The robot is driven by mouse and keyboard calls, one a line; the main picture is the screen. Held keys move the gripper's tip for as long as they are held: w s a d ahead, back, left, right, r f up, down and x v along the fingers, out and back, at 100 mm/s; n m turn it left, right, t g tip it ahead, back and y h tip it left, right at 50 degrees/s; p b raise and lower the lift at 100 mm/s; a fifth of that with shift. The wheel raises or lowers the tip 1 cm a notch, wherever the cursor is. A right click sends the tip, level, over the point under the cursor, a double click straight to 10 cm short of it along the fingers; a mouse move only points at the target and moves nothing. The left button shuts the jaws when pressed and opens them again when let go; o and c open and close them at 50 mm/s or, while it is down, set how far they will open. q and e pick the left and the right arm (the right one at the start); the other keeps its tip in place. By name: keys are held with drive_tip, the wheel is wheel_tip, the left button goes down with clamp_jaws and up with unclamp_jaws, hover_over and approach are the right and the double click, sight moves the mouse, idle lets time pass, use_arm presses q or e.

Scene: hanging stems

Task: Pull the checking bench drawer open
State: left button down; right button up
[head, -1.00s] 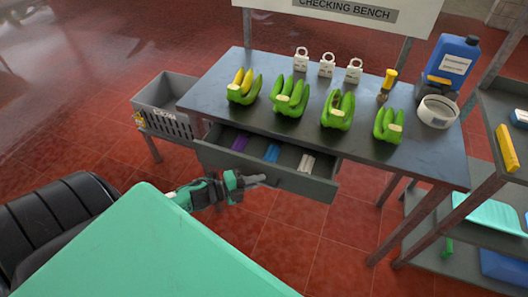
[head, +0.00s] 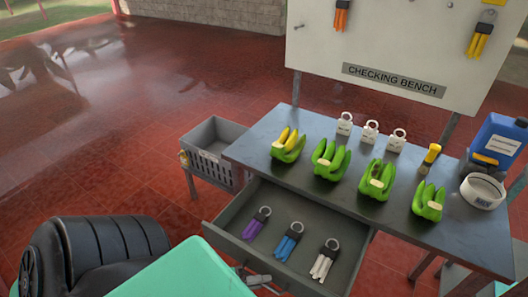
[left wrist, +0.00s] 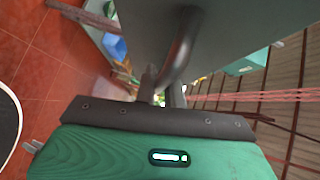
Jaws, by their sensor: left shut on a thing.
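The checking bench drawer (head: 225,222) is pulled well out from under the grey bench top (head: 265,140). Inside it lie purple (head: 256,224), blue (head: 289,242) and white (head: 325,260) bundles on rings, apart from each other. My left gripper (head: 258,281) is at the drawer's front, at the bottom of the head view, partly hidden by my green body. In the left wrist view the dark bar handle (left wrist: 182,48) stands out from the drawer front (left wrist: 240,25), and my left gripper (left wrist: 150,92) is shut on it. My right gripper is in neither view.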

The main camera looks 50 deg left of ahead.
use_arm(q)
drive_tip(key=c, duration=1.8)
unclamp_jaws()
drive_tip(key=shift+o, duration=0.2)
drive_tip(key=shift+s, duration=0.1)
drive_tip(key=b+v, duration=0.2)
drive_tip(key=v, duration=1.1)
drive_tip(key=shift+s+a, duration=0.2)
drive_tip(key=shift+a, duration=0.1)
